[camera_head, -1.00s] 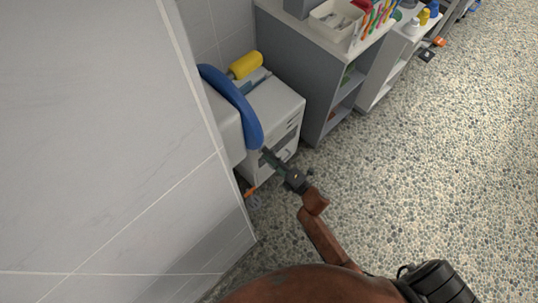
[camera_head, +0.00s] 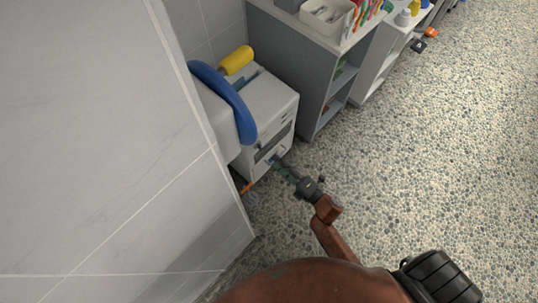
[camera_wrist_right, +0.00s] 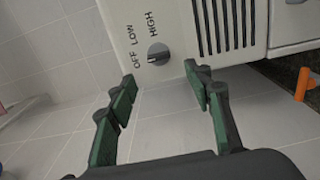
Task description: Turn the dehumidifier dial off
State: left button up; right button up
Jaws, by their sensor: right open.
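The dehumidifier (camera_head: 262,108) is a white box beside the tiled wall, with dark slots on its front. In the right wrist view its front panel (camera_wrist_right: 181,23) carries a grey dial (camera_wrist_right: 158,53) beside the printed words OFF, LOW and HIGH. I cannot tell for sure which word the dial marks. My right gripper (camera_head: 274,161) is at the lower front of the dehumidifier. In the right wrist view its green-padded fingers (camera_wrist_right: 160,84) are spread apart and empty. The dial shows just beyond the fingertips, between them and apart from both. My left gripper is not in view.
A blue curved object (camera_head: 226,98) hangs by the wall edge over the dehumidifier's left side. A yellow roll (camera_head: 237,60) lies on top. A grey shelf unit (camera_head: 290,60) stands to the right. An orange item (camera_wrist_right: 302,84) is at the right. Pebbled floor (camera_head: 430,150) is open.

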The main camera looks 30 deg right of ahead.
jog(key=v, duration=0.4)
jog(key=shift+s, duration=0.1)
dwell(0.4)
